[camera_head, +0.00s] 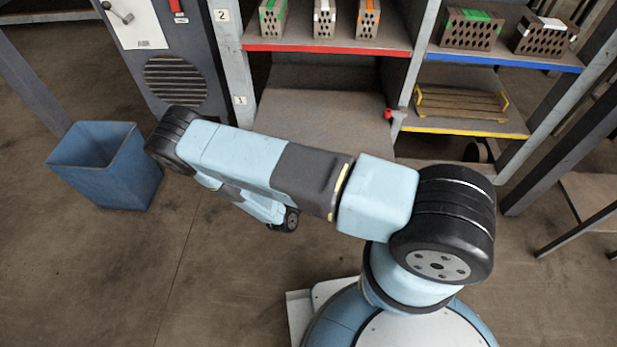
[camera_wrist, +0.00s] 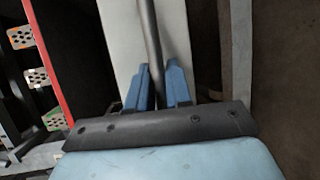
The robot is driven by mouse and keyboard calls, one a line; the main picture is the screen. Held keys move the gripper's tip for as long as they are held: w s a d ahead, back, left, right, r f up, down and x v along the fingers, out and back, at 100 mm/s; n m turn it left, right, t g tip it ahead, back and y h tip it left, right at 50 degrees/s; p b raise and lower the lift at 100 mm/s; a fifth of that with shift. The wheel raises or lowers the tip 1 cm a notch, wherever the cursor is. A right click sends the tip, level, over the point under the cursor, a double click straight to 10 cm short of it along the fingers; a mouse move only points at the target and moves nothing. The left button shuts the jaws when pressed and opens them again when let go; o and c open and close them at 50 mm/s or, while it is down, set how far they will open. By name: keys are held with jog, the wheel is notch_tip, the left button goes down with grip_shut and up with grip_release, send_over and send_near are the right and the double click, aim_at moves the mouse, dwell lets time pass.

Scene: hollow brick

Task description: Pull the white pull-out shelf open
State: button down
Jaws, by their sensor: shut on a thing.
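In the wrist view the two blue fingers of my gripper (camera_wrist: 158,78) are closed on a dark round bar (camera_wrist: 149,28), which looks like a handle. The bar runs in front of a pale, whitish panel (camera_wrist: 120,40), which seems to be the front of the pull-out shelf. In the head view a flat, dusty grey-white surface (camera_head: 325,108), likely the shelf's top, lies below the red-edged shelf. My arm covers its front edge, the handle and my gripper there. How far the shelf stands out cannot be told.
Several hollow bricks (camera_head: 324,18) stand on the red-edged shelf (camera_head: 330,48). A blue-edged shelf (camera_head: 500,58) and a wooden tray (camera_head: 460,102) are at the right. A blue bin (camera_head: 105,170) stands at the left. The floor in front is clear.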

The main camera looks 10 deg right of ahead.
jog(key=shift+s+a+f, duration=0.1)
jog(key=shift+f, duration=0.1)
jog(key=c, duration=1.4)
grip_release()
jog(key=shift+r, duration=0.1)
jog(key=v, duration=1.3)
jog(key=shift+s+a, duration=0.2)
jog(key=shift+r, duration=0.1)
